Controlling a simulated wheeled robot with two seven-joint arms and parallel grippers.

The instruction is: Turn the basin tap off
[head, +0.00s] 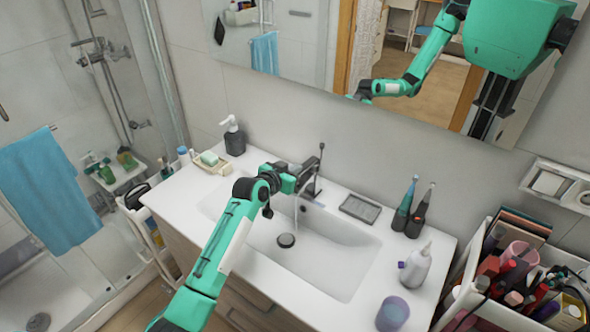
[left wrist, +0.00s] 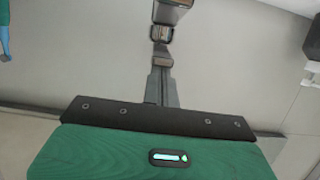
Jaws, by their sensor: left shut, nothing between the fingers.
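The dark basin tap (head: 314,187) stands at the back rim of the white basin (head: 345,262), with its thin lever sticking up. A thin stream of water (head: 296,214) falls from it into the basin. My left gripper (head: 306,174) is shut and empty, right beside the tap and covering part of it. I cannot tell whether the fingers touch the lever. My right gripper is not in view.
A dark soap dispenser (head: 234,138) and a soap dish (head: 212,162) stand left of the basin. Right of it are a dark tray (head: 360,208), two electric toothbrushes (head: 411,210), a white bottle (head: 415,268) and a purple cup (head: 392,314). A mirror (head: 400,75) hangs behind.

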